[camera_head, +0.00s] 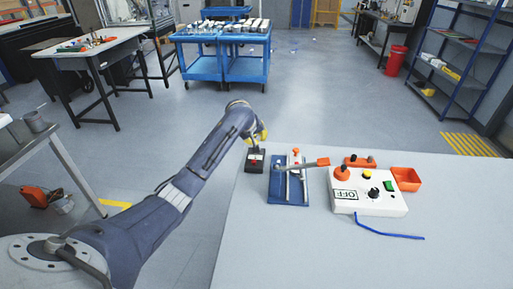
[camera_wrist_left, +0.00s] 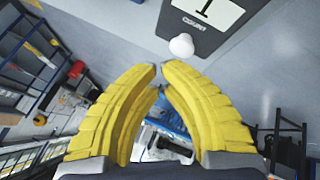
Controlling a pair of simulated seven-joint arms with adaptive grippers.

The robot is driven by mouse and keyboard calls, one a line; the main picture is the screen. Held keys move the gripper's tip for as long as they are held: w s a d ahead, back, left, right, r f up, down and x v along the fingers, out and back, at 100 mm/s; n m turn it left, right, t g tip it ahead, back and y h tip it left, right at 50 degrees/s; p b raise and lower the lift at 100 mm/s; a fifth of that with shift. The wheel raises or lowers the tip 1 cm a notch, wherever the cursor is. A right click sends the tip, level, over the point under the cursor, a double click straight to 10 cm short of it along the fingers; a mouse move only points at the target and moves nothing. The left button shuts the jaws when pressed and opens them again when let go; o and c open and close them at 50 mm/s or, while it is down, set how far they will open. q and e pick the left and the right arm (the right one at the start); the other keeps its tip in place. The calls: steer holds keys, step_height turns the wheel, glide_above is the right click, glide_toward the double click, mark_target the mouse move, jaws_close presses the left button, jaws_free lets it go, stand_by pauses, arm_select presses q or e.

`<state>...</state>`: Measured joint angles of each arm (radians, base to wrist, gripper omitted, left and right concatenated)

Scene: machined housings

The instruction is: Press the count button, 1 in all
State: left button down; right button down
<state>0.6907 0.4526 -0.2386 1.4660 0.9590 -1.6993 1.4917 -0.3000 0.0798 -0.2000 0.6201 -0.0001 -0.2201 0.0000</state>
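A black counter unit shows in the left wrist view (camera_wrist_left: 190,28), with a white display reading 1, a COUNT label and a round white button (camera_wrist_left: 181,46) by its near edge. In the head view a small black box with a red spot (camera_head: 254,161) stands at the table's far left corner, seemingly the same unit. My left gripper (camera_head: 262,134) is just above and behind it, partly hidden by my own arm. In the wrist view its yellow fingers (camera_wrist_left: 158,72) have their tips almost together, with nothing held. The button appears just beyond the tips; contact is not visible. My right gripper is not in view.
To the right stand a blue-based clamp with an orange handle (camera_head: 290,187), a white control box marked OFF (camera_head: 367,191), and an orange bin (camera_head: 406,179). A blue cable (camera_head: 390,235) lies in front. The table's front area (camera_head: 310,262) is clear.

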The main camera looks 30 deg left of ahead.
arm_select(q)
steer(key=shift+r, duration=0.25)
steer(key=shift+r, duration=2.4)
